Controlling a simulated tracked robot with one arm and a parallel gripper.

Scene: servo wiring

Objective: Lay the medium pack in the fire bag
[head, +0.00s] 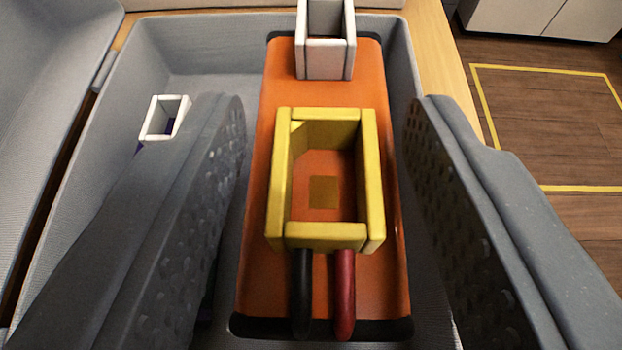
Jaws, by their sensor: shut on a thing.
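An orange pack (384,85) with black ends lies lengthwise between the fingers of my gripper (328,100). My gripper is shut on this pack, one finger along each long side. On its top is a yellow open frame (374,180), with a black lead (302,290) and a red lead (345,290) at the near end. A white connector (327,60) stands at the far end. The grey fire bag (205,45) is open, and the pack is over or inside it. I cannot tell whether the pack touches its floor.
A small white connector (163,117) with a bit of purple below it shows inside the bag at left, partly behind my left finger. The bag's open lid (45,110) is at far left. A wooden table edge (437,60) runs along the right, with floor beyond.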

